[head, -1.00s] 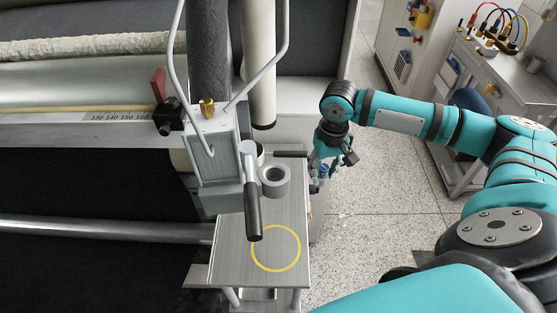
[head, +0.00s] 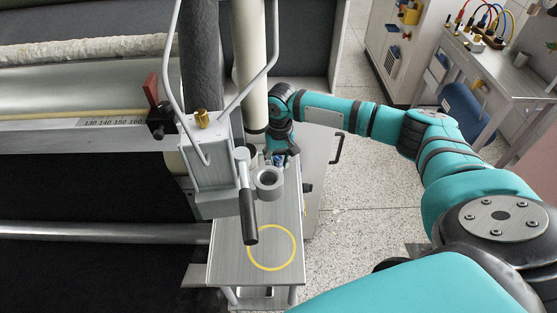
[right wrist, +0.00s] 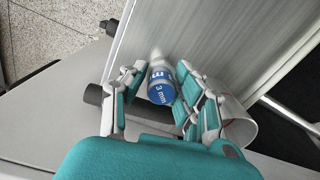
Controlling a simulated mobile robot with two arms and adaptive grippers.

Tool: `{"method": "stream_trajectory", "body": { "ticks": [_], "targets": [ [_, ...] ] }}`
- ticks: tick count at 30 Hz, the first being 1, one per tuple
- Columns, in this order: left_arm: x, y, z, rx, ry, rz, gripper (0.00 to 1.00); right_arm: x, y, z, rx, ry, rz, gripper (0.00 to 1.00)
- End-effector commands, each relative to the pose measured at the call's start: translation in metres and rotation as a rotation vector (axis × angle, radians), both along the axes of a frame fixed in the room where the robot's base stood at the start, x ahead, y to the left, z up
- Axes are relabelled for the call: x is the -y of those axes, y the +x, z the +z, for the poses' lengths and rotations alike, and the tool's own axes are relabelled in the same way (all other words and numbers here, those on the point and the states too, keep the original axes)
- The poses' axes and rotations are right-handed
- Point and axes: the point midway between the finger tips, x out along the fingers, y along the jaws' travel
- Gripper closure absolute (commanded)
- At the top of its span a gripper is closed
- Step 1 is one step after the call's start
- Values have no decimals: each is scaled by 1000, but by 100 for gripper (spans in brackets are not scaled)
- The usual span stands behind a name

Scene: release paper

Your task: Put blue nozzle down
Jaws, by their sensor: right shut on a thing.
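The blue nozzle (right wrist: 161,88), marked "3 mm", sits between the fingers of my right gripper (right wrist: 158,75) in the right wrist view. The gripper is shut on it. In the head view the same gripper (head: 281,157) is over the back part of the small grey table (head: 224,262), behind the grey ring holder (head: 268,183); the nozzle is mostly hidden there. A yellow circle (head: 294,247) is marked on the front of the table, and its inside is empty. My left gripper is not in view.
The grey machine head (head: 213,155) with its black-gripped handle (head: 249,215) stands beside the ring holder and overhangs the table's left side. A dark vertical roll and a light tube (head: 249,60) rise behind. Open floor lies right of the table.

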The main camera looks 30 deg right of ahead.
Motion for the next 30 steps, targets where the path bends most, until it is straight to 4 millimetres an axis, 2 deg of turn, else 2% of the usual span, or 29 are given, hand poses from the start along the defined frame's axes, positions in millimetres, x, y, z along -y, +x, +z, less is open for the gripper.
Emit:
{"method": "stream_trajectory", "body": {
  "ticks": [7,8,13,23,26,30],
  "targets": [
    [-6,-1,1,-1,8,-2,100,0,0,-2,0,1,0,100],
    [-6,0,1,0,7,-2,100,0,0,-2,0,0,0,68],
    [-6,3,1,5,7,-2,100,0,0,-2,0,0,0,48],
    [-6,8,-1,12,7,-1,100,0,0,2,1,1,0,48],
    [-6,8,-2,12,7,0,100,0,1,14,3,2,0,48],
    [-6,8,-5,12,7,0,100,1,1,42,5,1,0,48]
  ]
}}
